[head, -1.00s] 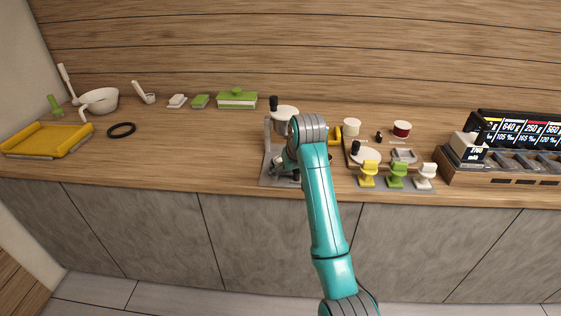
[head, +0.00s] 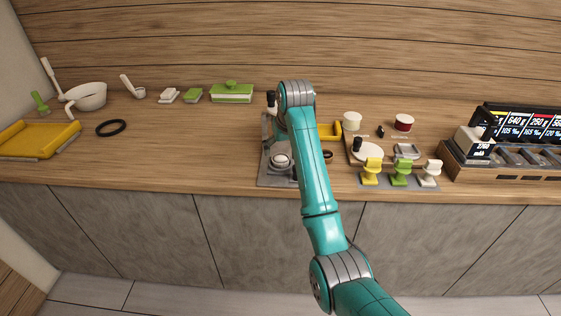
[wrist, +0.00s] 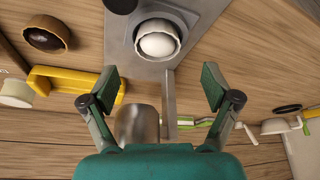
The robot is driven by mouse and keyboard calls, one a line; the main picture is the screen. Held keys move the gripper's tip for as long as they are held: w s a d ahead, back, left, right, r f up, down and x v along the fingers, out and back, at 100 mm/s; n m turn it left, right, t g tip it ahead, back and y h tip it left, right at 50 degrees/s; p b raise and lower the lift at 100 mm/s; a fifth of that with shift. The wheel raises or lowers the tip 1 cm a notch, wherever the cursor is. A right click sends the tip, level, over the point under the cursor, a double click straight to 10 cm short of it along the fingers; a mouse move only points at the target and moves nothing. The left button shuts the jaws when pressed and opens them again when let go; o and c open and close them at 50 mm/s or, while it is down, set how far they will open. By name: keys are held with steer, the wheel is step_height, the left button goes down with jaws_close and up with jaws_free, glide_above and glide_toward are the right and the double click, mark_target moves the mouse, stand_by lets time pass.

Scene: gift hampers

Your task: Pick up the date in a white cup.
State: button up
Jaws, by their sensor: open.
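No date in a white cup can be made out with certainty. In the wrist view a fluted white cup (wrist: 140,40) holding a white ball stands on a grey metal plate (wrist: 120,52); the cup also shows in the head view (head: 281,161). A small dark item (head: 380,132) lies near the back of the counter, too small to identify. A brown-rimmed round dish (wrist: 47,35) with a dark inside shows at upper left in the wrist view, and in the head view (head: 327,156).
A yellow block-like tool (wrist: 72,88) is left of my gripper. Yellow, green and white stands (head: 399,172) line the front edge at right. A display unit (head: 515,130) is far right; a yellow tray (head: 38,139) is far left. The left-centre counter (head: 190,140) is clear.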

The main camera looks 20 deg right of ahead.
mark_target(281, 157)
steer(key=shift+x, duration=2.55)
steer(key=shift+s+d, duration=0.1)
steer(key=shift+d, duration=0.1)
steer(key=c, duration=1.1)
